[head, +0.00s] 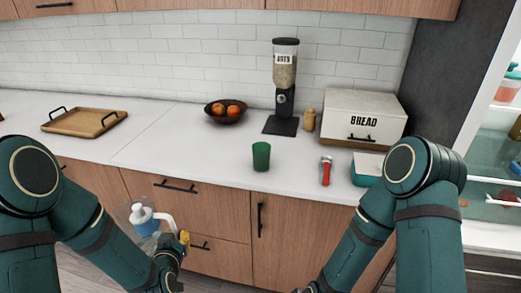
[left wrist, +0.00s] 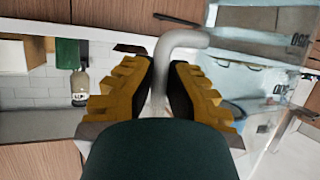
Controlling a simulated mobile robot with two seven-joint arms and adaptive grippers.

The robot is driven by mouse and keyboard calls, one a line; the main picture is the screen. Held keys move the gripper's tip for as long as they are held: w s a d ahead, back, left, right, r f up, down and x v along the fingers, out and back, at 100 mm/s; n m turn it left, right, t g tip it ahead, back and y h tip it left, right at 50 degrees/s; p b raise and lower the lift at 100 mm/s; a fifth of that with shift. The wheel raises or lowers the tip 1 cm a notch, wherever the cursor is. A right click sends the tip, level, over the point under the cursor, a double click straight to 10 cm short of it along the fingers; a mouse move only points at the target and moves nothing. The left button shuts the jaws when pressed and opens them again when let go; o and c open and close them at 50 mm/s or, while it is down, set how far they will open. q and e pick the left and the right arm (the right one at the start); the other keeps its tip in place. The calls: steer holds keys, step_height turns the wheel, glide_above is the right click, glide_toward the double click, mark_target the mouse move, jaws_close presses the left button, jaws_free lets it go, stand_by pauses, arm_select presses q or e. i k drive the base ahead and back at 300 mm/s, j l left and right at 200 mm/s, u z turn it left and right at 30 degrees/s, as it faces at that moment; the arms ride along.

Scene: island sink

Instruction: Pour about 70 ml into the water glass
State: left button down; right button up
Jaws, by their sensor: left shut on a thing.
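A green glass (head: 261,156) stands upright on the white counter near its front edge. It also shows upside down at the upper left of the left wrist view (left wrist: 67,53). The pitcher's water level is not clear. My right gripper is out of view.
Counter left of the glass is clear.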

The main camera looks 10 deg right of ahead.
mark_target(261, 157)
steer(key=k+j+z, duration=0.2)
steer(key=j, duration=0.25)
steer(key=k+j+z, duration=0.15)
steer(key=j, duration=0.3)
steer(key=k+j+z, duration=0.2)
steer(key=j, duration=0.2)
